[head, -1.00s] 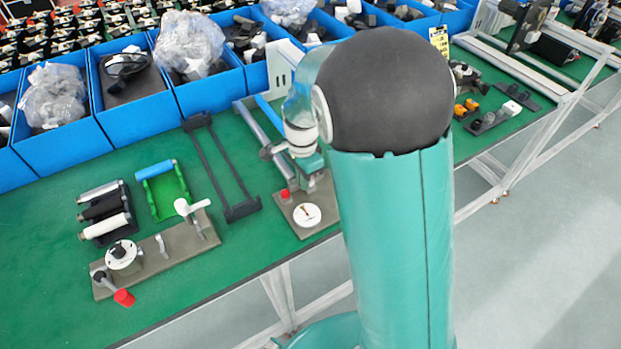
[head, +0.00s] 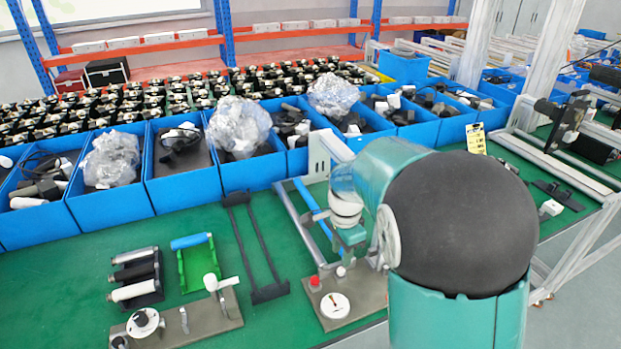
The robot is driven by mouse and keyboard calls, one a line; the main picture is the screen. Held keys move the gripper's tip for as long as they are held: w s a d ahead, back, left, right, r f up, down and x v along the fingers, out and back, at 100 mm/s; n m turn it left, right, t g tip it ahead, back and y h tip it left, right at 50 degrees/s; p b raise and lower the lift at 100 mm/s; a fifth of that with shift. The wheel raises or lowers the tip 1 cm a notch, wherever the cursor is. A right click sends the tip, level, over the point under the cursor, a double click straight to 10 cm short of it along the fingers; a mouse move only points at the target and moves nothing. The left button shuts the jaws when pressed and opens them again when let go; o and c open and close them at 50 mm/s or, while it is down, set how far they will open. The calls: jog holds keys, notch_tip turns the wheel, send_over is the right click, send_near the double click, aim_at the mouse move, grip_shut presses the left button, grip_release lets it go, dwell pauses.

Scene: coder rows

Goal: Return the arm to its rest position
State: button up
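My teal arm fills the right of the head view, with a large black rounded joint in front. Its far part bends down over the green bench (head: 60,285), beside a fixture with a white dial (head: 335,305) and a red button. My gripper (head: 352,256) is at the end of this part, small and partly covered by the arm, just above the fixture. Its fingers cannot be made out, and no held object can be seen.
Blue bins (head: 185,185) with parts and plastic bags line the back of the bench. A black frame (head: 255,245), a green holder with a blue bar (head: 198,265), a rack of rollers (head: 135,275) and a grey clamp plate (head: 215,322) lie to the left. Bare floor shows lower right.

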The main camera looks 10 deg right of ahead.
jog(key=shift+a+r, duration=0.1)
jog(key=shift+r, duration=0.1)
jog(key=s+r+n+t, duration=0.2)
jog(key=s+r+n, duration=0.5)
jog(key=s, duration=0.4)
jog(key=s+r+n+t, duration=0.3)
jog(key=s+r+n, duration=0.4)
jog(key=s, duration=0.3)
jog(key=shift+s+d+r+t, duration=0.25)
jog(key=shift+s+r+t, duration=0.05)
jog(key=shift+s+r, duration=0.15)
jog(key=shift+o, duration=0.4)
jog(key=shift+w, duration=0.1)
jog(key=n+g, duration=0.4)
jog(key=g, duration=0.2)
send_over(341, 270)
notch_tip(341, 270, down, 12)
jog(key=shift+f, duration=4.2)
